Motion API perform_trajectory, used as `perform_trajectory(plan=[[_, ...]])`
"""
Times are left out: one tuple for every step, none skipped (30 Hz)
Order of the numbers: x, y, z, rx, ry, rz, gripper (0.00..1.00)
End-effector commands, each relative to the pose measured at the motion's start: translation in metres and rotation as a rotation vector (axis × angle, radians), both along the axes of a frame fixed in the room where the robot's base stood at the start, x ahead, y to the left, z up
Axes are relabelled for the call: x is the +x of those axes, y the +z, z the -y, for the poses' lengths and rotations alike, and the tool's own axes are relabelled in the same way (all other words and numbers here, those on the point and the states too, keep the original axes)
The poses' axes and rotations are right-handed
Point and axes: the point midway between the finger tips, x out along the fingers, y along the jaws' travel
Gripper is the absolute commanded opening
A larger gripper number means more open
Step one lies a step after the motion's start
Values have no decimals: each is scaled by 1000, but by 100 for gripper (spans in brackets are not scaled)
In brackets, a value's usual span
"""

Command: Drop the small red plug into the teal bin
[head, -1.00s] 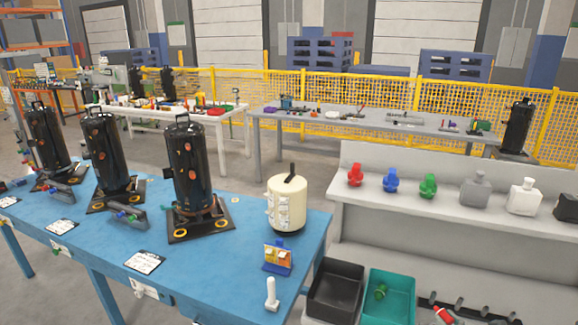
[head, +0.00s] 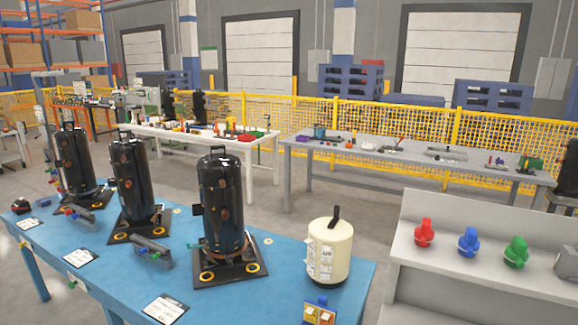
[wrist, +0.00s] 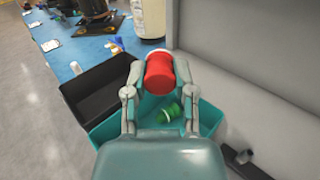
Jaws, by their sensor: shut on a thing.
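My gripper (wrist: 158,72) is shut on the small red plug (wrist: 159,78), one finger on each side of it, in the wrist view. The plug is red with a paler far end. The teal bin (wrist: 210,118) lies below and behind the gripper in that view, partly hidden by it. The plug overlaps the far part of the bin in the picture; its height above it is hard to tell. A green piece (wrist: 168,113) lies inside the teal bin. The head view shows neither the gripper nor the bin.
A black bin (wrist: 85,85) stands left of the teal one. A pale shelf wall (wrist: 235,65) rises on the right. The blue table (head: 280,265) holds black compressors (head: 221,200) and a cream canister (head: 329,250). Red, blue and green fittings (head: 424,232) stand on the shelf.

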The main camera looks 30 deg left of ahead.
Motion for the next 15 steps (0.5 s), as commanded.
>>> perform_trajectory(plan=[[0,-6,2,1,-2,-3,0],[0,-10,2,2,-1,-4,0],[0,-15,1,2,-1,-5,0],[0,-19,0,1,-1,-5,0],[0,-23,-1,-1,-1,-5,0],[0,-28,-3,-1,-1,-6,0],[0,-31,-4,-4,-1,-4,0],[0,-34,-5,-6,-1,-4,0],[0,-39,-6,-5,-1,-5,0],[0,-41,-7,-6,-1,-4,0],[0,-44,-8,-8,0,-2,0],[0,-47,-9,-8,0,-3,0],[0,-49,-9,-8,0,-3,0],[0,-50,-9,-8,0,-3,0],[0,-52,-8,-8,0,-1,0]])
